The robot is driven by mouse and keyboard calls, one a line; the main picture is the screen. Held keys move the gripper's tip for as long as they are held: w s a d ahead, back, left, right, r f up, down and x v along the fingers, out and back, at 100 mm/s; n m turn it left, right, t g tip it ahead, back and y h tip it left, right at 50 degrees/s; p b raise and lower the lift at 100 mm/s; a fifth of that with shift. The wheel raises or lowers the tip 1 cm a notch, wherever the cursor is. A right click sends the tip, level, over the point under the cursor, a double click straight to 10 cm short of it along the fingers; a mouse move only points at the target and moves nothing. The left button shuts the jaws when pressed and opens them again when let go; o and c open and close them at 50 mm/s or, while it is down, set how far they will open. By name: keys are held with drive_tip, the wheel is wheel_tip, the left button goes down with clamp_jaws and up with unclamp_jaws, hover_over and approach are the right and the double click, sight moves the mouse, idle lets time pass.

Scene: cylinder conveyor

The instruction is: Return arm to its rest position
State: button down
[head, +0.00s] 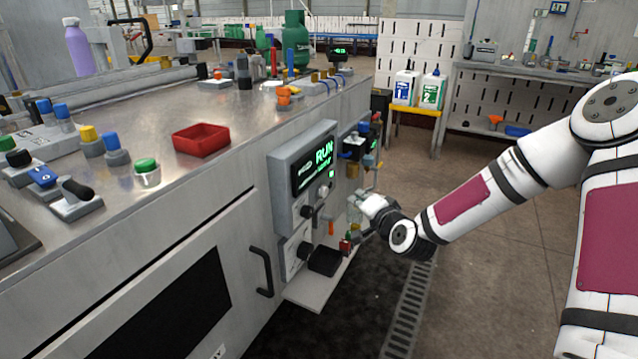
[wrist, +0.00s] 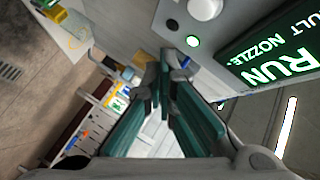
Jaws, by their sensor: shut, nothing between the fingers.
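My arm (head: 465,203) reaches in from the right in the head view, bent down toward the front of the metal machine. My gripper (head: 352,240) is beside the machine's control panel (head: 283,180), above the small shelf at its base. In the wrist view, my gripper (wrist: 163,65) is shut, with its teal finger pads together and nothing between them. The panel's screen (wrist: 275,60) reads RUN, and a lit green button (wrist: 193,41) is close to the fingertips. I cannot tell whether the fingers touch the panel.
The metal worktop (head: 215,100) carries a red tray (head: 201,139), several knobs and a green gas bottle (head: 296,40). A black handle (head: 261,272) sticks out from the machine front. White jugs (head: 432,90) stand on a yellow stand behind. The floor (head: 500,290) below my arm is clear.

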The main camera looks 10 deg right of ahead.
drive_tip(key=s+a+r+n+g+h, duration=0.1)
drive_tip(key=s+r+n+g, duration=0.3)
drive_tip(key=s, duration=1.3)
drive_tip(key=s+r+n+g+h, duration=0.15)
drive_tip(key=s+r+g, duration=0.45)
drive_tip(key=s, duration=1.2)
drive_tip(key=s+a+r+n+g, duration=0.1)
drive_tip(key=s+r+n+g, duration=0.35)
drive_tip(key=s, duration=1.25)
wheel_tip(320, 180, up, 26)
drive_tip(key=t+p, duration=0.3)
drive_tip(key=p, duration=2.1)
drive_tip(key=shift+w+d+r+t, duration=0.15)
drive_tip(key=shift+w+d+t, duration=0.1)
drive_tip(key=shift+t, duration=0.1)
